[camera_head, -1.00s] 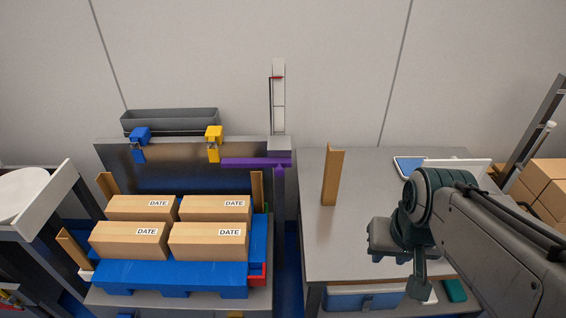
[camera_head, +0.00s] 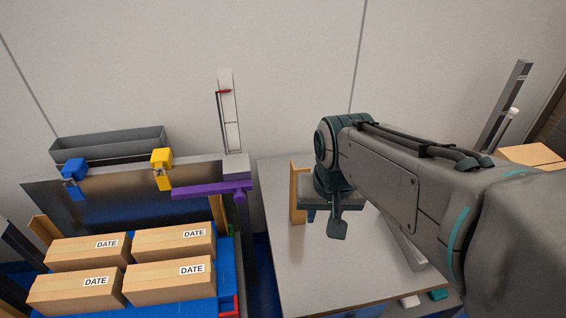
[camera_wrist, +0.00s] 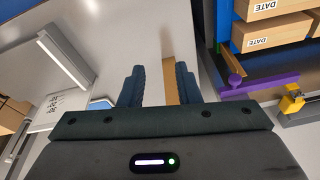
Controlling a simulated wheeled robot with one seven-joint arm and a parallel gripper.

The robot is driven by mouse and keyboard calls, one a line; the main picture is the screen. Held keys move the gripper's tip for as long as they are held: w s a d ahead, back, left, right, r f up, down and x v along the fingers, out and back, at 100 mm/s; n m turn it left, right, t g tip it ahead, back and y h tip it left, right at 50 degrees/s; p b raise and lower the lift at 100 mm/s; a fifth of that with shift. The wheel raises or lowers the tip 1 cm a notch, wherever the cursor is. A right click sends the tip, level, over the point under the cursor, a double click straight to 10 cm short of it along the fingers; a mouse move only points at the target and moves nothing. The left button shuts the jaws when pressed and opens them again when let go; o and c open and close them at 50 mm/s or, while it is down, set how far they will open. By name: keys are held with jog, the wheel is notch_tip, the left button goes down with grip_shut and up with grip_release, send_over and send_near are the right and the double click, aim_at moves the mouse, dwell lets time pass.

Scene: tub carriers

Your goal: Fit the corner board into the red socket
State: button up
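The tan corner board (camera_head: 294,190) stands upright on the grey table (camera_head: 330,270), partly hidden behind my gripper in the head view. In the wrist view the corner board (camera_wrist: 170,82) shows in the gap between my two fingers, nearer the right one. My gripper (camera_wrist: 158,85) is open, with no finger visibly closed on the board. The red socket (camera_head: 230,307) is at the front right corner of the blue pallet, cut by the picture's lower edge.
Several cartons (camera_head: 172,243) sit on the blue pallet (camera_head: 226,262), with other corner boards upright at its back corners. A purple bar (camera_head: 205,190) and a post (camera_head: 230,110) stand between pallet and table. Blue (camera_head: 74,175) and yellow (camera_head: 162,168) clamps are on the dark panel.

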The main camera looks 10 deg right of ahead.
jog(key=w+r+m+g+b, duration=0.1)
jog(key=w+r+m+g, duration=0.2)
jog(key=w+m, duration=1.5)
notch_tip(320, 180, down, 14)
jog(key=w+d+n, duration=0.1)
jog(key=w+n, duration=0.1)
jog(key=shift+w+r, duration=0.2)
jog(key=shift+w, duration=0.1)
grip_shut()
